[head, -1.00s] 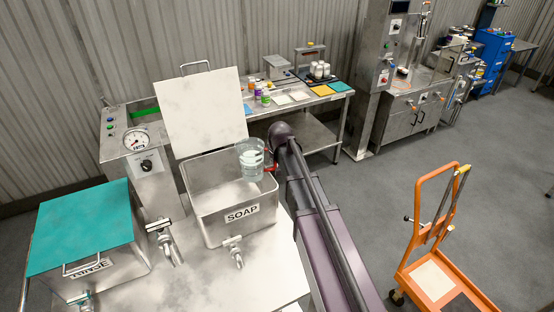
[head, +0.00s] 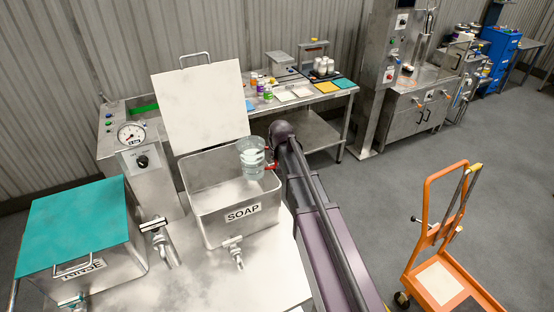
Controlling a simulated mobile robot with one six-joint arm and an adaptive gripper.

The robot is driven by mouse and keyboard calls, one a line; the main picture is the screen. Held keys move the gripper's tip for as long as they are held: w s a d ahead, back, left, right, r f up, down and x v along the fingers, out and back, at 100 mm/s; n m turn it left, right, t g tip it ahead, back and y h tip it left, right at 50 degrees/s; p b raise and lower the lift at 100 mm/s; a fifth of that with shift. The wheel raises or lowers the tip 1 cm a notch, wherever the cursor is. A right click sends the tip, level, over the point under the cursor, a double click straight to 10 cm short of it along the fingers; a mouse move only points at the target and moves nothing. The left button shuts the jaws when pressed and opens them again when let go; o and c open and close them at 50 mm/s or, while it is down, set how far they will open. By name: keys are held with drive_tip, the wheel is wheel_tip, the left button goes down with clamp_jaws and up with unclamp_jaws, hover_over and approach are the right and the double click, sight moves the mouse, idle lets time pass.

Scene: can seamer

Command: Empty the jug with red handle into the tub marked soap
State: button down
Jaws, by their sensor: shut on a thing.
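The clear jug (head: 251,158) with a red handle (head: 272,165) is above the right back part of the open steel tub marked SOAP (head: 215,227). It looks close to upright, with pale clear contents visible inside. No stream shows from it. My gripper (head: 275,161) is at the handle on the jug's right side and shut on it, mostly hidden behind my purple arm. The soap tub's pale lid (head: 203,108) stands raised at the back. Its inside looks bare where I can see it.
A second tub (head: 110,275) with a closed teal lid stands left, its label partly covered by a handle. Taps (head: 235,250) stick out in front of the tubs. A gauge panel (head: 131,134) is behind. An orange trolley (head: 432,275) stands on the floor at right.

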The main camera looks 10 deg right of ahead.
sight(264, 153)
drive_tip(key=shift+a, duration=0.1)
drive_tip(key=shift+w+a+f+n+g+h, duration=0.15)
drive_tip(key=shift+a+h, duration=0.2)
drive_tip(key=shift+h, duration=0.35)
drive_tip(key=shift+w+a+f+n+g+h, duration=0.15)
drive_tip(key=shift+a+h, duration=0.2)
drive_tip(key=shift+h, duration=0.35)
drive_tip(key=shift+w+a+r+n+g+h+b, duration=0.1)
drive_tip(key=shift+a+n+g+h+b, duration=0.1)
drive_tip(key=shift+a+h+b, duration=0.4)
drive_tip(key=shift+w+a+r+n+g+h+b, duration=0.1)
drive_tip(key=shift+a+g+h+b, duration=0.15)
drive_tip(key=shift+a+h, duration=0.5)
drive_tip(key=shift+d+r+h, duration=0.1)
drive_tip(key=shift+h, duration=0.15)
drive_tip(key=shift+a+r+h+p, duration=0.2)
drive_tip(key=shift+r+h+p, duration=0.5)
drive_tip(key=shift+r, duration=0.5)
drive_tip(key=shift+w+a+r+n+h, duration=0.15)
drive_tip(key=shift+a+r+n+h, duration=0.2)
drive_tip(key=shift+r+h, duration=0.35)
drive_tip(key=shift+a+r+g, duration=0.1)
drive_tip(key=shift+r+g, duration=0.15)
drive_tip(key=shift+r, duration=0.25)
drive_tip(key=shift+h, duration=0.3)
